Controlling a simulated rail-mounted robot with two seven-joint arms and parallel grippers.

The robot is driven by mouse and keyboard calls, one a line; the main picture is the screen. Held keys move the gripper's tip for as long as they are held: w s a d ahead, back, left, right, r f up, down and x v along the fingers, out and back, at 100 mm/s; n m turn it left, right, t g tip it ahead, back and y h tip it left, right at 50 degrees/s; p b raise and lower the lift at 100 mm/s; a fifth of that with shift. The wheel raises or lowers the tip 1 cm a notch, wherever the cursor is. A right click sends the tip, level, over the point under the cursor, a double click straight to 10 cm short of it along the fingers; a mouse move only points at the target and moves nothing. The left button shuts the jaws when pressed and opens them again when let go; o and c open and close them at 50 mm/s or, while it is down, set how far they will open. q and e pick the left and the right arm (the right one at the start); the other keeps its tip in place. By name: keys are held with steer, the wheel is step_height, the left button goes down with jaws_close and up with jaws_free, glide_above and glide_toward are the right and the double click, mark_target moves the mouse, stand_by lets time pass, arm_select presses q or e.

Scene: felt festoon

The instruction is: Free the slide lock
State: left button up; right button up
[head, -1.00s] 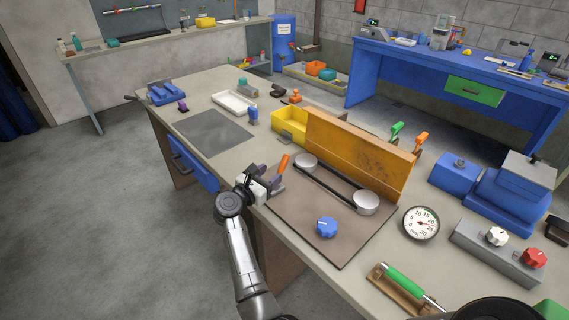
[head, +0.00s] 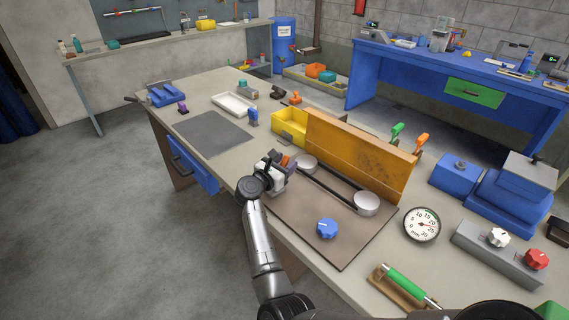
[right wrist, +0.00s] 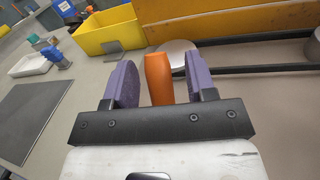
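An orange lever (head: 285,161), which seems to be the slide lock, stands at the left end of the belt board (head: 300,225), near the left pulley (head: 306,163). In the right wrist view the lever (right wrist: 159,79) stands upright between the two purple fingers of my right gripper (right wrist: 162,84). A gap shows on each side of it, so the gripper is open around the lever. In the head view my right gripper (head: 287,170) partly hides the lever and its base. My left gripper is not in view.
A belt runs to a second pulley (head: 366,203), with a blue knob (head: 327,229) in front. An orange-brown panel (head: 355,155) stands behind the belt, and a yellow bin (head: 290,126) is beyond the lever. A dial gauge (head: 422,225) sits to the right.

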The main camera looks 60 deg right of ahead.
jaws_close()
stand_by(0.3)
steer(key=shift+a+f+b, duration=0.15)
steer(key=shift+b, duration=0.5)
steer(key=a+h+b, duration=0.1)
steer(key=b, duration=0.2)
steer(key=a+h+b, duration=0.1)
steer(key=h+b, duration=0.1)
steer(key=b, duration=0.2)
steer(key=a+r+n+h+b, duration=0.1)
steer(key=h+b, duration=0.1)
steer(key=b, duration=0.1)
steer(key=shift+w+a, duration=0.25)
steer(key=shift+w, duration=0.15)
steer(key=shift+w+a+r+n+t+h+b, duration=0.1)
steer(key=shift+a+n+t+h+b, duration=0.15)
steer(key=shift+h+b, duration=0.35)
steer(key=shift+w+a+r+n+t+h+b, duration=0.15)
steer(key=shift+a+h+b, duration=0.25)
steer(key=shift+b, duration=0.35)
steer(key=shift+s, duration=0.1)
steer(key=shift+o, duration=0.3)
jaws_free()
